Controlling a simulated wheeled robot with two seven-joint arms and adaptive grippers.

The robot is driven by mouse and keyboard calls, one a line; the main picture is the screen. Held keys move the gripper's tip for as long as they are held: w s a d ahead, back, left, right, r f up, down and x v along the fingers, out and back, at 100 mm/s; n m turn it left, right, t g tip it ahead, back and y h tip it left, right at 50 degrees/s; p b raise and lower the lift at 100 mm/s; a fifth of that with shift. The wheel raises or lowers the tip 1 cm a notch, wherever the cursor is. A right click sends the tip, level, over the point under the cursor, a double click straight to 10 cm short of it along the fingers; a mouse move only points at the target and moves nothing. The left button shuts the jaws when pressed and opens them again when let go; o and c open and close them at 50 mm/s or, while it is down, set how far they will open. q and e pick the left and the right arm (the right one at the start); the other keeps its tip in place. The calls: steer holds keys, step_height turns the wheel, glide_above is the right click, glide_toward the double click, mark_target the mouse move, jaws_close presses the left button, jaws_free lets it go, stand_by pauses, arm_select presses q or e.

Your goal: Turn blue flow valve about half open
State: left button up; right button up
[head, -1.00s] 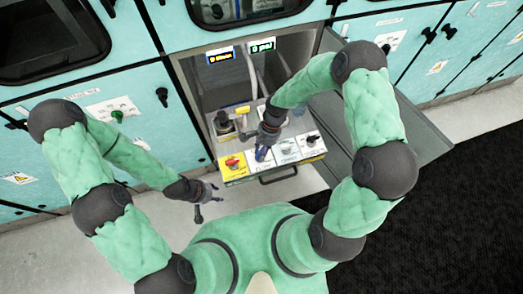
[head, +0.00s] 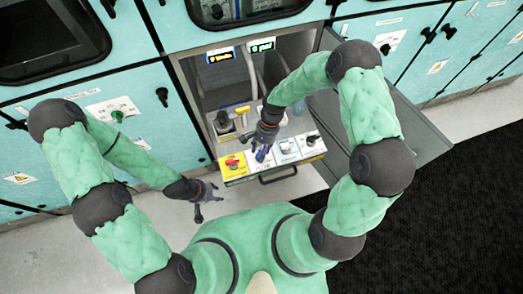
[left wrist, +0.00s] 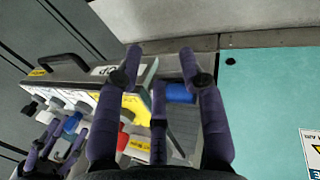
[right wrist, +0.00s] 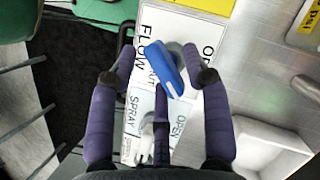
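The blue flow valve handle (right wrist: 165,68) sits on a white plate marked FLOW, lying slanted in the right wrist view. It also shows small in the head view (head: 261,154) and in the left wrist view (left wrist: 72,122). My right gripper (right wrist: 160,82) is open, with its fingers spread on both sides of the handle; I cannot tell whether any finger touches it. My left gripper (head: 201,207) is open and empty, left of the drawer panel and apart from it. It also shows in the left wrist view (left wrist: 160,75).
The pulled-out drawer panel carries a red knob (head: 232,161) on yellow, a white spray valve (head: 287,145), a black knob (head: 312,140) and a yellow handle (head: 243,110). Two small displays (head: 220,55) hang behind. An open door (head: 400,125) stands at the right.

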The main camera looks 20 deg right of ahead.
steer(key=v, duration=1.2)
arm_select(q)
steer(key=shift+s, duration=0.1)
arm_select(e)
steer(key=shift+s+f, duration=0.1)
stand_by(0.4)
